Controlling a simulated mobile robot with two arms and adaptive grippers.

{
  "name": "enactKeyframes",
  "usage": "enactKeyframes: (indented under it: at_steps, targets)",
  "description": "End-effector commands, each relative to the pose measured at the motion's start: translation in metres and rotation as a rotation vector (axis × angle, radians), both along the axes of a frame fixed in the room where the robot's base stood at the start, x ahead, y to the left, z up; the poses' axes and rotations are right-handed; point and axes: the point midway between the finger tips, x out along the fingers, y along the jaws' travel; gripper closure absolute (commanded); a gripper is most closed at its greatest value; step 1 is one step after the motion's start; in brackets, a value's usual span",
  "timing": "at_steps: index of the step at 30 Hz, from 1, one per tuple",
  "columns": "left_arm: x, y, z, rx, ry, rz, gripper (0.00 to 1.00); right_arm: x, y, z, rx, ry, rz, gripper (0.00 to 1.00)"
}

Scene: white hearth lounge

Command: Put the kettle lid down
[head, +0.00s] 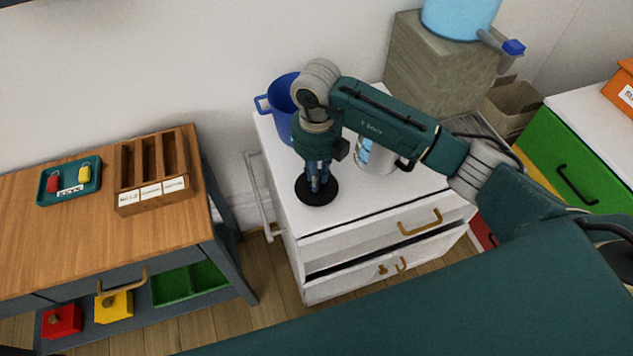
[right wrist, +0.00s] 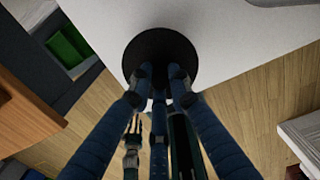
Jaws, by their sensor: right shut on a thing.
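The kettle lid (head: 322,198) is a flat black disc over the front left part of the white cabinet top (head: 355,212). My right gripper (head: 317,180) points down and is shut on the lid from above. In the right wrist view the lid (right wrist: 160,45) shows as a dark round between the fingertips, across the cabinet's edge. I cannot tell whether it touches the top. A silvery kettle (head: 376,160) with a blue window and dark handle stands behind, partly hidden by my arm. A gripper-like shape, likely my left gripper, shows low in the right wrist view (right wrist: 131,140).
A blue pot (head: 278,103) stands at the cabinet's back left. A stone-like block (head: 440,65) carries a blue water container with a tap. The wooden table (head: 80,235) at left holds a slotted box (head: 155,200) and a key tray. The cabinet's front right is clear.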

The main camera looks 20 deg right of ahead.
Motion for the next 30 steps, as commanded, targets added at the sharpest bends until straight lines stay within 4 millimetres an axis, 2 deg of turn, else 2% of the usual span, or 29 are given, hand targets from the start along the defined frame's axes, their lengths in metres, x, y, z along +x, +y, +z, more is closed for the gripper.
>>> enactKeyframes:
  at_steps: [6,17,18,21,30]
  targets:
    - [-0.001,-0.002,0.007,-0.003,0.001,0.001,0.6,-0.001,0.0,-0.032,-0.001,0.004,0.0,1.0]
    - [-0.001,-0.01,0.002,-0.011,0.001,-0.002,0.6,0.0,0.0,-0.038,-0.001,0.001,0.001,1.0]
    - [-0.001,-0.01,0.002,-0.011,0.001,-0.002,0.6,0.0,0.0,-0.038,-0.001,0.001,0.001,0.8]
    - [-0.001,-0.01,0.003,-0.011,0.001,-0.002,0.6,0.0,0.0,-0.037,-0.001,0.001,0.001,0.64]
    - [-0.001,-0.009,0.005,-0.01,0.0,-0.002,0.6,0.0,0.0,-0.035,-0.001,0.001,0.001,0.64]
